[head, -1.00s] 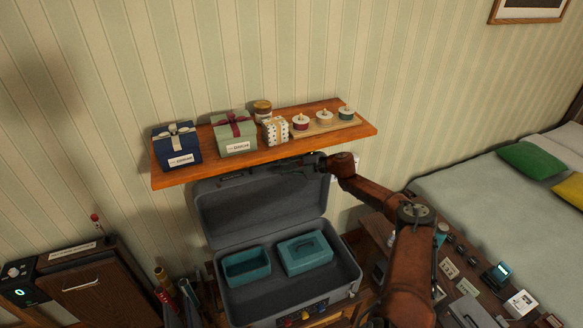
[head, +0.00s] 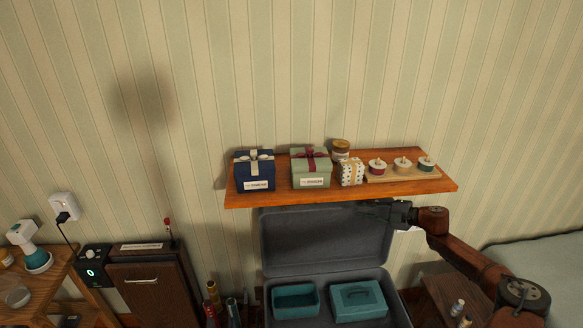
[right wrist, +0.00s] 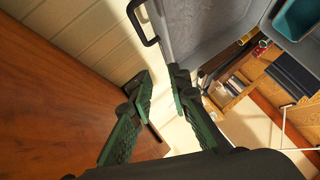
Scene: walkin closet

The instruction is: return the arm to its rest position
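My right arm comes in from the lower right of the head view. Its dark gripper (head: 366,207) is just below the front edge of the wooden shelf (head: 285,199), in front of the raised lid of the grey case (head: 325,243). In the right wrist view the two green fingers (right wrist: 159,74) are apart, with nothing between them. The case lid and its black handle (right wrist: 143,22) show just beyond the fingertips. My left gripper is not in view.
The shelf holds a blue gift box (head: 254,172), a green gift box (head: 311,168), a dotted box (head: 351,172), a jar and several small candle-like items. Teal trays (head: 295,301) lie in the open case. A brown cabinet (head: 150,290) stands left; a bed (head: 540,255) is right.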

